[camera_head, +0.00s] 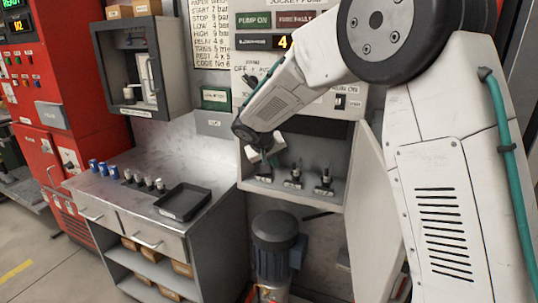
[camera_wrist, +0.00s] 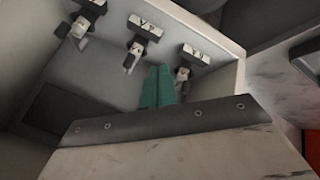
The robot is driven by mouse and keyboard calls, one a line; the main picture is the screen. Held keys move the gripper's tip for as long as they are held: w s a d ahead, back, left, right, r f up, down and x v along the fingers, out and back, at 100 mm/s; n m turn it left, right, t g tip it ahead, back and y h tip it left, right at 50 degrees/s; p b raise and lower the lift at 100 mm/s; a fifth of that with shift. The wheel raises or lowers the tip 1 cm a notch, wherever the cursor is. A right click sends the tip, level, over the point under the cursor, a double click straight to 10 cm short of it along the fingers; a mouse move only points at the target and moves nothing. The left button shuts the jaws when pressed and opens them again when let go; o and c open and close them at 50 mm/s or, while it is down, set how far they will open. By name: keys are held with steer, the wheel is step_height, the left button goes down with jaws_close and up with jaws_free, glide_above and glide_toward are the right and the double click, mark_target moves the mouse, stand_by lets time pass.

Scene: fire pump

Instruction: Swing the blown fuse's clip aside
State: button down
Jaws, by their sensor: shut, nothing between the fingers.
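Three fuse holders with clips stand in a row in the open grey panel box: left (camera_head: 263,175), middle (camera_head: 293,178) and right (camera_head: 323,182) in the head view. In the wrist view they run diagonally, at upper left (camera_wrist: 83,27), centre (camera_wrist: 137,47) and right (camera_wrist: 184,70). I cannot tell which fuse is blown. My gripper (camera_head: 276,160) is inside the box, above and close to the left holder in the head view. In the wrist view its teal fingers (camera_wrist: 158,74) are together and empty, beside the right-hand holder. Whether they touch it is unclear.
The box's walls surround my gripper, and its open door (camera_head: 374,200) hangs at the right. A workbench (camera_head: 135,215) at left carries a black tray (camera_head: 183,202), blue cylinders (camera_head: 98,167) and several small fuse-like parts (camera_head: 143,181). A motor pump (camera_head: 275,240) stands below.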

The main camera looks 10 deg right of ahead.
steer(key=shift+w+d+f, duration=0.25)
steer(key=shift+d, duration=0.55)
steer(key=shift+w+d+f, duration=0.25)
steer(key=shift+d+f, duration=0.05)
steer(key=shift+d, duration=0.5)
steer(key=shift+w+d+f, duration=0.25)
steer(key=shift+d, duration=0.55)
steer(key=shift+a, duration=0.15)
